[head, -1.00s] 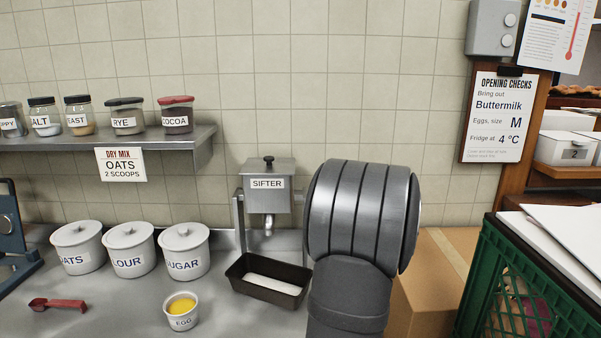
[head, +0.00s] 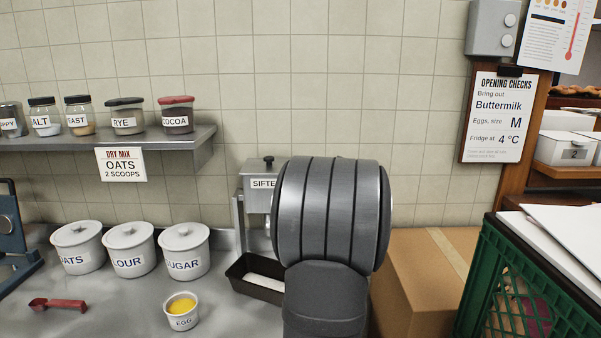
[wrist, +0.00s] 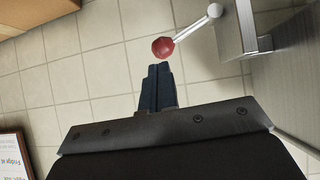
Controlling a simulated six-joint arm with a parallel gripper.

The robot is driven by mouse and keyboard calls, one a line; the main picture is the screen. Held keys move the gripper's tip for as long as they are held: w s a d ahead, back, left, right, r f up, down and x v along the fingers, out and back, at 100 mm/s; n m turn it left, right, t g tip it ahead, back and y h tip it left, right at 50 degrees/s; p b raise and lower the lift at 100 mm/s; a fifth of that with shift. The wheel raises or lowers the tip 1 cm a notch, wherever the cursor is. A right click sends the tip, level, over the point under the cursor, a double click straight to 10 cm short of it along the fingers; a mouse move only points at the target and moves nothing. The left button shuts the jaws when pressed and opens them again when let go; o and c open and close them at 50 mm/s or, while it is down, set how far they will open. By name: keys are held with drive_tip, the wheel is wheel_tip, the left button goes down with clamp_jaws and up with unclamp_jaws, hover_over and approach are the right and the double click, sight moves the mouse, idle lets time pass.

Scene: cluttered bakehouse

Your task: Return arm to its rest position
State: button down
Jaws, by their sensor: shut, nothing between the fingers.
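My gripper (wrist: 158,71) shows in the wrist view with its dark fingers together and nothing between them. Just beyond the fingertips is a red ball knob (wrist: 163,47) on a pale metal lever; the picture does not settle whether they touch, but a small gap seems to show. In the head view my large grey arm link stands in front of the counter and hides my gripper. It covers the right part of the sifter (head: 258,200) and of the dark tin (head: 245,279) below it.
Lidded oats (head: 78,255), flour (head: 130,260) and sugar (head: 184,262) crocks stand left. A cardboard box (head: 420,290) and green crate (head: 540,300) stand right. A jar shelf (head: 195,137) juts out upper left.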

drive_tip(key=s+a+r+n+h, duration=0.1)
drive_tip(key=s+a+r, duration=0.2)
drive_tip(key=s+r, duration=0.4)
drive_tip(key=shift+s+r+t, duration=0.25)
drive_tip(key=shift+r+t, duration=0.15)
drive_tip(key=shift+r, duration=0.35)
